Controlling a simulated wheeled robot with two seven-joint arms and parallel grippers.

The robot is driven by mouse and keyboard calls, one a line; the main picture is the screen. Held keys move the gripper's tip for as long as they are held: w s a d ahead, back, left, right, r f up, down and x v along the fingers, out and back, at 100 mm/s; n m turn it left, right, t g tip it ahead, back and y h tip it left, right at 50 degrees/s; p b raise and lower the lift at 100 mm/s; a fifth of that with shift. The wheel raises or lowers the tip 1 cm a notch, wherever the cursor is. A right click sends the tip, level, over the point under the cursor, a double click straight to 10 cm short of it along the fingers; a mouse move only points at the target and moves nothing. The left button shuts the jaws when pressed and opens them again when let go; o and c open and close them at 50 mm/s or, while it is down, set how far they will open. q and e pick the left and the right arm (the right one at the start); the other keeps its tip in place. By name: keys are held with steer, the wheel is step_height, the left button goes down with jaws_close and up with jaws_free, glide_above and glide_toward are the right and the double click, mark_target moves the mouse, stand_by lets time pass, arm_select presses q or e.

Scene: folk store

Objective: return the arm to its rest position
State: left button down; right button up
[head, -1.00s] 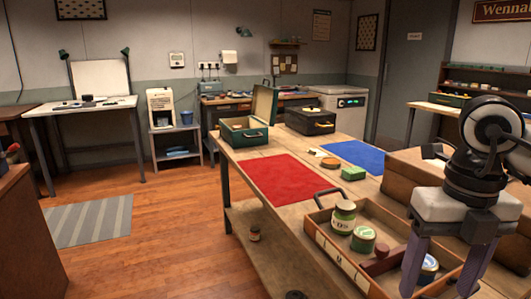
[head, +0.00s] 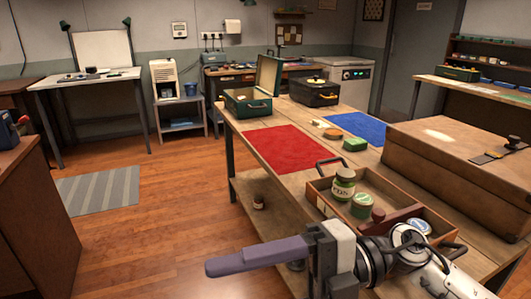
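My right gripper (head: 255,258) is in the lower middle of the head view, with its arm coming in from the lower right. It points left, in front of the table's near edge. Only one purple finger shows clearly; the other is hidden or out of frame, so the opening cannot be judged. Nothing is seen held at the visible finger. My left gripper is out of view.
A wooden tray (head: 322,203) holding a jar (head: 343,187) and tins lies just beyond the gripper. A large wooden box (head: 440,165) stands at right. A red mat (head: 280,149) and blue mat (head: 358,127) lie farther back. Open floor is at left.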

steer(key=w+d+m+t+y, duration=0.2)
steer(key=w+m+t+y, duration=0.2)
steer(key=w+m+t, duration=0.75)
steer(key=d+f+m+t+h+p, duration=0.1)
steer(key=d+f+m+t+h, duration=0.5)
steer(key=f+m+t+h, duration=0.5)
steer(key=s+d+f+m+g+h, duration=0.2)
steer(key=d+f+m+h, duration=0.1)
steer(key=f+m, duration=0.3)
steer(key=s+d+f+m+g+h, duration=0.1)
steer(key=d+f+m+h, duration=0.2)
steer(key=f, duration=0.6)
steer(key=s+d+f+m+g+h, duration=0.1)
steer(key=s+d+f+g, duration=0.3)
steer(key=s+f, duration=0.8)
steer(key=shift+s+d+f+m+g+p, duration=0.2)
steer(key=shift+s+d+m+g+p, duration=0.15)
steer(key=shift+m+g, duration=0.4)
